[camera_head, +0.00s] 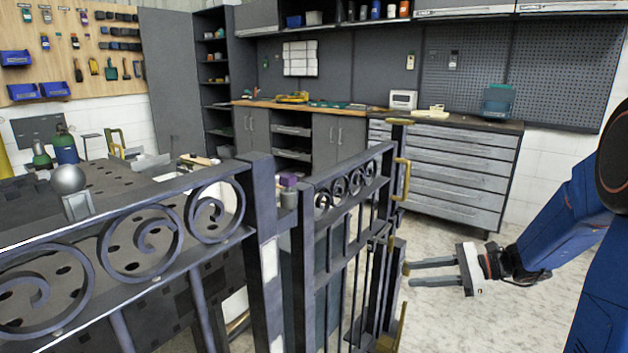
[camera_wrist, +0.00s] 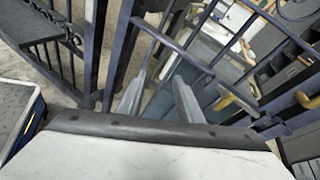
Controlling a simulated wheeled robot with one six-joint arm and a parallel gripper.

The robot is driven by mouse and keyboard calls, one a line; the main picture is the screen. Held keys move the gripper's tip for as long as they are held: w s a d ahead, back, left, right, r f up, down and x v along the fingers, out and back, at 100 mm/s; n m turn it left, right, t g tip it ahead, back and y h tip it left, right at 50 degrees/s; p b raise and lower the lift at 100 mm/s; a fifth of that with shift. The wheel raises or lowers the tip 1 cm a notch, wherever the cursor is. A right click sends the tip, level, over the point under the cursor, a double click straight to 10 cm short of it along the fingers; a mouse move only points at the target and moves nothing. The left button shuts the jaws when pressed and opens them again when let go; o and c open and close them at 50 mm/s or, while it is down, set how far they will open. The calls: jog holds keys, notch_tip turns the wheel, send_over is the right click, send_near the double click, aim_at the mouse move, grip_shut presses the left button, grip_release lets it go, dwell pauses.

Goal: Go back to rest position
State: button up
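My gripper (camera_head: 410,275) is at the lower right in the head view, with its two grey fingers apart and nothing between them. It points left toward the dark metal scroll gate (camera_head: 323,265). The fingertips are close to the gate's brass-coloured lower fittings (camera_head: 396,325); whether they touch cannot be told. In the wrist view the two fingers (camera_wrist: 158,95) are also spread and empty, with dark gate bars (camera_wrist: 117,50) beyond them. A brass handle (camera_head: 402,178) stands on the gate's right edge, higher than my gripper.
A fixed scroll fence panel (camera_head: 140,255) runs along the left, in front of a dark perforated table (camera_head: 110,190). Grey drawer cabinets (camera_head: 450,165) line the back wall. The pale floor (camera_head: 445,235) between gate and cabinets is clear.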

jog(key=s+a+n+g+h, duration=0.2)
jog(key=s+a+n+h, duration=0.15)
jog(key=s, duration=0.45)
jog(key=s+a+n+g+h, duration=0.25)
jog(key=s+n, duration=0.25)
jog(key=s, duration=0.3)
jog(key=s+d+r+n+t+h, duration=0.1)
jog(key=s+d+n+t+h, duration=0.1)
jog(key=s, duration=0.4)
jog(key=s+d+r+n+t+h, duration=0.1)
jog(key=s+d+n+t+h, duration=0.2)
jog(key=n, duration=0.4)
jog(key=shift+s+d+r+h, duration=0.35)
jog(key=shift+s+d+h, duration=0.55)
jog(key=shift+s+h, duration=0.45)
jog(key=shift+n, duration=0.25)
